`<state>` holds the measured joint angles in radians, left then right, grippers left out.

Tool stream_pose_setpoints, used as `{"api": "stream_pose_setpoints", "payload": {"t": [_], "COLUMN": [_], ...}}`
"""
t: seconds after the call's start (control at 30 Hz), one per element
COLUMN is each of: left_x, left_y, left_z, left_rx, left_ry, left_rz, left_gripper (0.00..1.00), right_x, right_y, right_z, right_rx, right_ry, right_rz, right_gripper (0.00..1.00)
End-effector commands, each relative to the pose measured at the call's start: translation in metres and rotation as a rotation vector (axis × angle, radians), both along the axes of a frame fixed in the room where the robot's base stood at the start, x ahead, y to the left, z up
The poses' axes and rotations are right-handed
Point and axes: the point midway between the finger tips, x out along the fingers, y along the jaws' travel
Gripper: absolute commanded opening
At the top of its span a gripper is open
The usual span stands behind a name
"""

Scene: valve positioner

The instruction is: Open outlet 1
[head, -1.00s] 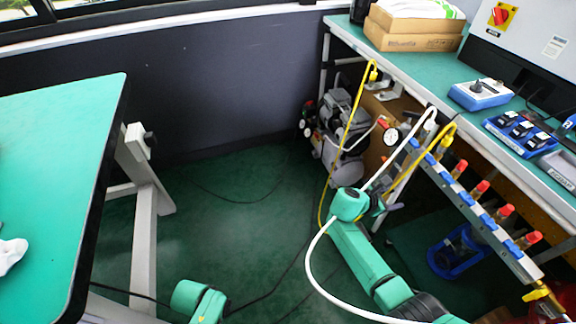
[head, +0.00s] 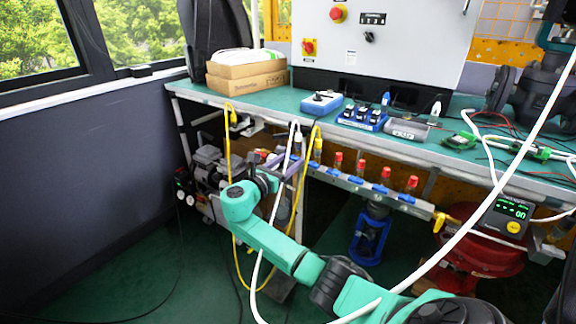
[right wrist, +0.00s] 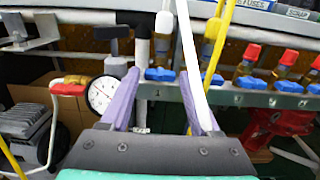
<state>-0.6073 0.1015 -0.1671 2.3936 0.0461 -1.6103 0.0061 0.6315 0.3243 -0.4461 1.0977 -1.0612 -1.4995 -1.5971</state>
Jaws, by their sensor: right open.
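A metal manifold rail (head: 370,190) hangs under the bench's front edge, with several blue valve handles and red-capped outlets. In the right wrist view the leftmost blue handle (right wrist: 160,74) lies sideways on the rail (right wrist: 230,97), beneath a white-topped fitting (right wrist: 164,24). My right gripper (head: 276,163) is at the rail's left end. Its purple fingers are open in the right wrist view (right wrist: 160,82), one on each side of that handle in the picture; contact cannot be told. The second blue handle (right wrist: 212,79) sits below a yellow hose fitting (right wrist: 209,50). Outlet numbers are not readable. My left gripper is out of view.
A pressure gauge (right wrist: 101,93) stands left of the fingers. A white hose (right wrist: 188,60) crosses near the right finger, and yellow hoses (head: 233,180) loop beside my arm. A compressor (head: 208,172) stands below at left. The bench (head: 262,99) overhangs the rail.

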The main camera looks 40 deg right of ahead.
Motion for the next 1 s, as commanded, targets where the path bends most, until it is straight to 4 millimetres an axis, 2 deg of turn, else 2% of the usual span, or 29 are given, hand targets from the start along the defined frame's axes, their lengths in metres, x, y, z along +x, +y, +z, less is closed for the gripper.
{"api": "stream_pose_setpoints", "payload": {"t": [0.27, 0.4, 0.43, 0.73, 1.0], "left_x": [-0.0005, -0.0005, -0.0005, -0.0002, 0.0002], "left_y": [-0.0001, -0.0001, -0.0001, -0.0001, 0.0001], "left_z": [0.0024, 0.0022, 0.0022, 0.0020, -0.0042], "left_rx": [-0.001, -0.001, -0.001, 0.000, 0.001], "left_ry": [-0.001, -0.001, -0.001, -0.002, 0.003], "left_rz": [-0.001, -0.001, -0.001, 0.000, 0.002], "left_gripper": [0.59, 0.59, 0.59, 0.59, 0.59], "right_x": [0.0011, 0.0010, 0.0010, 0.0009, 0.0004], "right_y": [-0.0033, -0.0030, -0.0030, -0.0027, -0.0025], "right_z": [0.0000, -0.0001, -0.0002, -0.0003, -0.0004], "right_rx": [0.001, 0.001, 0.001, 0.008, 0.045], "right_ry": [0.000, 0.000, 0.000, -0.023, -0.145], "right_rz": [0.001, 0.001, 0.001, 0.001, 0.001], "right_gripper": [0.62, 0.09, 0.00, 0.00, 0.00]}}
